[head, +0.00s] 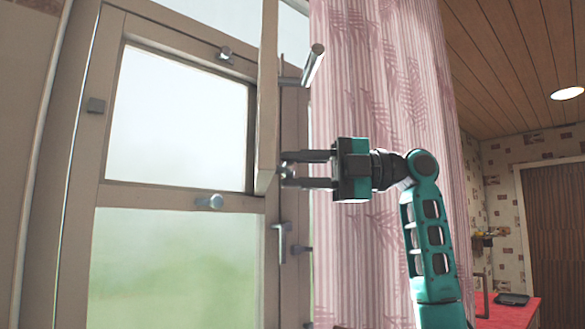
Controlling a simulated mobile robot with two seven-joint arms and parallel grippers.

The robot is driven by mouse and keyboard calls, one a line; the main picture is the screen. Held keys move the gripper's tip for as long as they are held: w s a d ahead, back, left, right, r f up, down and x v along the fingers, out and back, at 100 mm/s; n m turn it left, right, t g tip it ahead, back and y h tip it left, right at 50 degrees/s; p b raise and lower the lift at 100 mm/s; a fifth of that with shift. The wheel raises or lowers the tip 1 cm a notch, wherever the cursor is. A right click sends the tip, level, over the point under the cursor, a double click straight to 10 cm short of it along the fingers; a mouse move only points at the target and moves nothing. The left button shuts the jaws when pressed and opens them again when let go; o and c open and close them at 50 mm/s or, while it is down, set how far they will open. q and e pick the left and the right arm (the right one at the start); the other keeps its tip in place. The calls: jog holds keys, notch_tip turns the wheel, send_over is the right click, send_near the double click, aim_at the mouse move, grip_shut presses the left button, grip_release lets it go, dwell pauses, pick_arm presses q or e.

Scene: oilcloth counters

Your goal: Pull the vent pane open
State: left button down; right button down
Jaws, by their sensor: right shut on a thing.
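The vent pane (267,95) is in the upper part of the window in the head view. It shows almost edge-on as a narrow upright beige frame, standing out from the window frame. A grey lever handle (313,65) shows to the right of its upper part. My right gripper (286,170) comes in from the right, its fingers level at the lower right side of the pane. It is shut on the pane; the exact contact at the fingertips is hard to make out. My left gripper is not in view.
The beige window frame (82,160) holds an upper opening and a lower glass (180,265). A lower handle (281,242) and small catches sit on the frame. A pink patterned curtain (375,60) hangs right behind my right arm. A red counter (515,312) is far right.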

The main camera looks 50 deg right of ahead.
jog(key=shift+w+d+r, duration=0.1)
jog(key=shift+d+r, duration=0.1)
jog(key=shift+d, duration=0.1)
jog(key=c, duration=1.2)
grip_release()
jog(key=shift+w, duration=0.1)
jog(key=o, duration=0.3)
jog(key=shift+w+d+f, duration=0.1)
jog(key=shift+w+f, duration=0.05)
jog(key=shift+w, duration=0.1)
jog(key=shift+o, duration=0.4)
jog(key=shift+s, duration=0.15)
